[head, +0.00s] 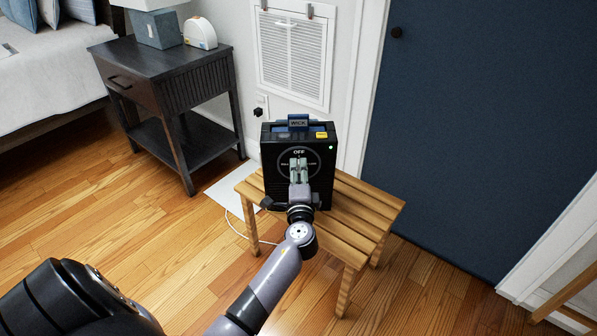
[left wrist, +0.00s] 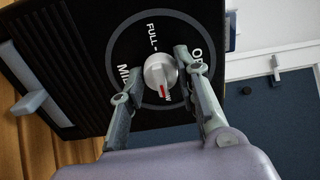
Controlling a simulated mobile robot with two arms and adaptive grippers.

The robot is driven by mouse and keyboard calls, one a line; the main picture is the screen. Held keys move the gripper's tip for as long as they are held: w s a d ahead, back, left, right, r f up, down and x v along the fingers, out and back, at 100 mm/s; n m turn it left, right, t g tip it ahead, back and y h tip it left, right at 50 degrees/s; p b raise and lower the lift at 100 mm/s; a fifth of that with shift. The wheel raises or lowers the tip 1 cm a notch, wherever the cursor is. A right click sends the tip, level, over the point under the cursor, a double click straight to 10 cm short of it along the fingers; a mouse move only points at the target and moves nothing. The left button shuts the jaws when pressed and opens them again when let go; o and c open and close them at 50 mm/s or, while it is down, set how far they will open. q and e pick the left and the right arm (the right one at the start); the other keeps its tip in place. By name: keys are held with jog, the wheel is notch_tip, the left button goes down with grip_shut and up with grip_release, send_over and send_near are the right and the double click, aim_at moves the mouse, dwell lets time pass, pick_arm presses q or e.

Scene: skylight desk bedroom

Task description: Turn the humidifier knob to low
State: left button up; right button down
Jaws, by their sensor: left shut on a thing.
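The humidifier (head: 268,150) is a black box standing upright on a slatted wooden stool. Its front dial has "OFF" at the top in the head view. In the left wrist view the round silver knob (left wrist: 158,70) sits inside a grey ring with FULL, MID and OFF labels. The knob's red mark points down in that view, at a partly hidden label ending in "W". My left gripper (head: 299,168) is at the dial, its two fingers on either side of the knob and shut on it. It also shows in the left wrist view (left wrist: 158,76). My right gripper is out of view.
The wooden stool (head: 365,204) has bare slats at right. A dark nightstand (head: 165,63) with a white-and-orange device (head: 200,33) stands at left. A wall vent (head: 292,54) and blue door (head: 480,120) are behind. A white cord (head: 240,233) hangs near the stool.

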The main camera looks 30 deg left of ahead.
pick_arm(q)
jog(key=shift+r, duration=0.1)
dwell(0.3)
jog(key=o, duration=1.2)
jog(key=shift+c, duration=0.2)
jog(key=v, duration=1.2)
